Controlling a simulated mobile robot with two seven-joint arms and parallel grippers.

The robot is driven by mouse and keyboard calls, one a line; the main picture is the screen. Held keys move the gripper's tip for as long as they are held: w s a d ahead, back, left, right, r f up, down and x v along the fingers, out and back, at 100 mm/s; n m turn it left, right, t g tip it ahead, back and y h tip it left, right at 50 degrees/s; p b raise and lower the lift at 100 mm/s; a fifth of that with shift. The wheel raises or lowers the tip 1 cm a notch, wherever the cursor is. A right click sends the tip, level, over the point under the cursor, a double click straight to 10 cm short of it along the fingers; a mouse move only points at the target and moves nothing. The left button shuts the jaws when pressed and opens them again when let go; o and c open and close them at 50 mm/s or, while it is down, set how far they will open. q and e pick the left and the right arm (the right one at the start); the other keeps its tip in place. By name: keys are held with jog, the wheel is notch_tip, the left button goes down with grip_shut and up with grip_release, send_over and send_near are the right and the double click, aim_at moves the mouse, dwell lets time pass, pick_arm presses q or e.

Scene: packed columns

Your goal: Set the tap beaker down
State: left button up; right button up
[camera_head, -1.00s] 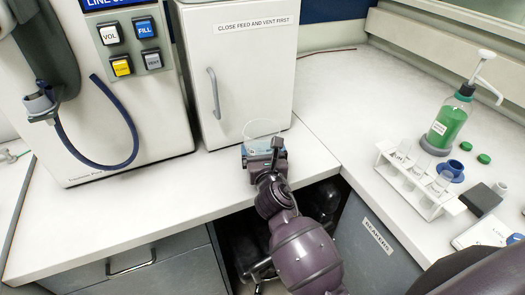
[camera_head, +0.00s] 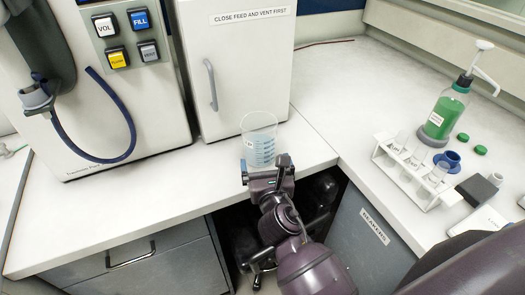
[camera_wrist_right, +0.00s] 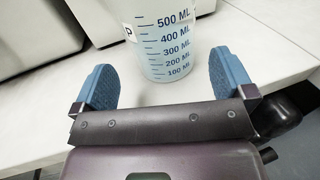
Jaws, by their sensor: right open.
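The tap beaker (camera_head: 259,138) is clear, with blue volume marks and pale contents low down. It stands upright on the white counter, in front of the white cabinet, near the counter's front edge. In the right wrist view the beaker (camera_wrist_right: 165,42) stands just ahead of the jaws, with counter visible between it and each pad. My right gripper (camera_head: 268,169) is on the near side of the beaker. Its blue-padded fingers (camera_wrist_right: 160,85) are wide open, apart from the beaker, and hold nothing. My left gripper is not in view.
A white cabinet (camera_head: 238,62) stands behind the beaker. A dispensing machine (camera_head: 150,95) with a blue hose (camera_head: 128,135) is at left. At right are a test-tube rack (camera_head: 415,172), a green pump bottle (camera_head: 443,115) and a blue cap (camera_head: 450,160).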

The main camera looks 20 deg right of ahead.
jog(key=shift+v, duration=2)
jog(key=s+d+f+m+g+y, duration=0.2)
jog(key=s+f+m, duration=0.6)
jog(key=m, duration=0.8)
jog(key=s+d+f+m+g+y, duration=0.1)
jog(key=s+d+f+m+g, duration=0.3)
jog(key=s+d+f+m, duration=0.3)
jog(key=shift+s+f+m+y, duration=0.45)
jog(key=shift+f+m, duration=1.65)
jog(key=shift+m, duration=2.6)
